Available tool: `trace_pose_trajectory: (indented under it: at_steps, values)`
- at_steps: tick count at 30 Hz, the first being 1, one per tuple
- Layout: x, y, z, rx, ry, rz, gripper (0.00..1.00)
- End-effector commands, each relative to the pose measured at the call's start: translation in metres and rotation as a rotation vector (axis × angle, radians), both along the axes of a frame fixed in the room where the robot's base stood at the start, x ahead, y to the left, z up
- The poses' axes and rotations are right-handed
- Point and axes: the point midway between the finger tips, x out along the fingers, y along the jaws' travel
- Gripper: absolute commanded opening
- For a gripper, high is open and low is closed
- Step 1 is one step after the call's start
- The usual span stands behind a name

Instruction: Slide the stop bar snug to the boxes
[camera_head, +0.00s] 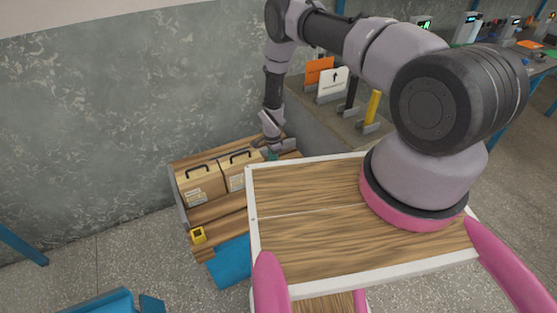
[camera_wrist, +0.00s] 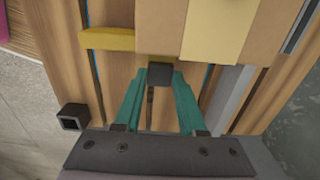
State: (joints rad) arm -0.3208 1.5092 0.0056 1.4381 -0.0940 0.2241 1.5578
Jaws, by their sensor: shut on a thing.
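Two tan cardboard boxes with dark handles (camera_head: 201,182) (camera_head: 238,164) stand in a row on a wooden slatted pallet (camera_head: 225,206) by the wall. In the wrist view, a box (camera_wrist: 225,30) fills the upper right. The yellow stop bar (camera_wrist: 107,39) lies across the slats at the box's near side, its left end sticking out past the box. The box top hides part of it, so I cannot tell whether they touch. My gripper (camera_wrist: 160,80) has its teal fingers shut on the dark grip block (camera_wrist: 160,72) of the bar. In the head view my gripper (camera_head: 271,152) is at the row's right end.
A grey rail (camera_wrist: 228,98) runs along the wall side. A dark hollow square tube (camera_wrist: 73,117) is at the left in the wrist view. A small yellow block (camera_head: 198,235) sits at the pallet's front left. A grey bench with signs (camera_head: 333,82) stands close behind my gripper.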

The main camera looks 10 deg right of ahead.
Motion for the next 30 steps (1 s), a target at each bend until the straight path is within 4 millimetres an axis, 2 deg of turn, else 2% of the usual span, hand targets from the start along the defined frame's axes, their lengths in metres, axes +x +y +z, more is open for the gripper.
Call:
trace_pose_trajectory:
  at_steps: [5, 6, 7, 8, 17, 20, 23, 30]
  values:
    - [-0.001, 0.003, 0.000, 0.004, 0.001, 0.000, 0.00]
    - [-0.001, 0.003, 0.000, 0.004, 0.001, 0.000, 0.51]
    - [-0.001, 0.003, 0.000, 0.004, 0.001, 0.000, 0.63]
    - [-0.001, 0.003, 0.000, 0.004, 0.001, 0.000, 0.70]
    - [0.000, 0.001, 0.001, 0.002, 0.001, 0.000, 0.70]
    - [0.001, 0.001, 0.007, 0.002, 0.000, -0.001, 0.70]
    - [0.001, 0.002, 0.021, 0.003, -0.001, -0.002, 0.70]
    - [0.001, 0.002, 0.071, 0.004, -0.002, 0.000, 0.70]
